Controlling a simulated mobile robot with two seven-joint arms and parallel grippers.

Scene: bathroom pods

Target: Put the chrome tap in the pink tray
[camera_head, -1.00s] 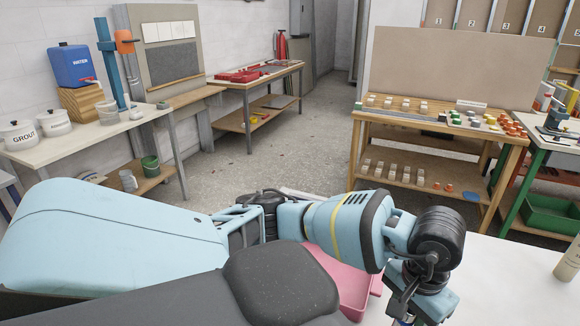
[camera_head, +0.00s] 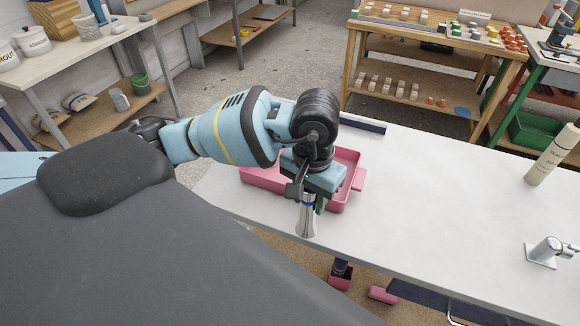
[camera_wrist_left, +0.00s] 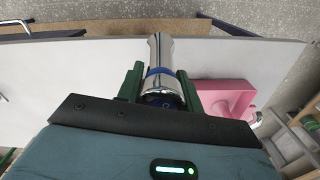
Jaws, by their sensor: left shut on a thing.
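My left gripper (camera_head: 311,201) points down in front of the pink tray (camera_head: 354,190). It is shut on a chrome piece with a blue band, which I take to be the chrome tap (camera_head: 306,222). The tap hangs from the fingers and widens towards its lower end, near the table's front edge. I cannot tell whether it touches the table. In the left wrist view the tap (camera_wrist_left: 159,52) sits between two green fingers, with the tray (camera_wrist_left: 228,90) to the right. My arm hides part of the tray. My right gripper is not in view.
The white table (camera_head: 430,205) is mostly clear to the right of the tray. A wooden workbench (camera_head: 440,50) with small blocks stands behind.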

